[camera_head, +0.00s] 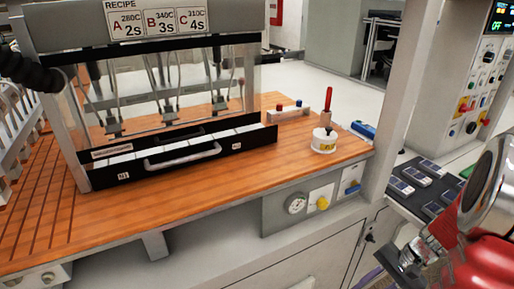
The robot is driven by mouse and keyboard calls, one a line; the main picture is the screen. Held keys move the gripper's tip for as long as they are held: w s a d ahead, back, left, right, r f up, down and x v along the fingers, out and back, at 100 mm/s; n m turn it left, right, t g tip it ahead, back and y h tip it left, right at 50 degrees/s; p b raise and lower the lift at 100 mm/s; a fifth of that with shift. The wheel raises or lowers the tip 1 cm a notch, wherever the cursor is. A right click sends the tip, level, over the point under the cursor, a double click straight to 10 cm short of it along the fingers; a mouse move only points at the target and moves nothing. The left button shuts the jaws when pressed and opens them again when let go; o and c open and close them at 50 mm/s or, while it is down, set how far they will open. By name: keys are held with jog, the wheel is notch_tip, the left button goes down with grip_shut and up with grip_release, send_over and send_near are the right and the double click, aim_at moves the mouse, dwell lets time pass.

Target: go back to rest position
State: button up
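My gripper (408,264) is at the lower right, on the end of my red and silver arm. It is dark and small in the picture. It hangs in front of the bench's right end, below the dark shelf with the small devices. I cannot make out whether its fingers are apart or together, and no held object is clear. Part of the arm runs out of the picture at the right edge.
A wooden-topped bench (200,205) carries a black drawer (228,150) with a handle, under a recipe sign (155,20). A white pot (323,146) with a red-handled tool stands right. A dark shelf (432,209) holds several small devices beside a control panel (489,80).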

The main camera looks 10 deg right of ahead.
jog(key=s+a+r+n+t+h, duration=0.2)
jog(key=a+r+n+t+h, duration=0.3)
jog(key=a+r+n, duration=0.7)
jog(key=a+r+h, duration=0.1)
jog(key=a+r, duration=0.6)
jog(key=r, duration=0.3)
jog(key=shift+s+r, duration=0.15)
jog(key=shift+s, duration=0.25)
jog(key=shift+o, duration=0.5)
dwell(0.5)
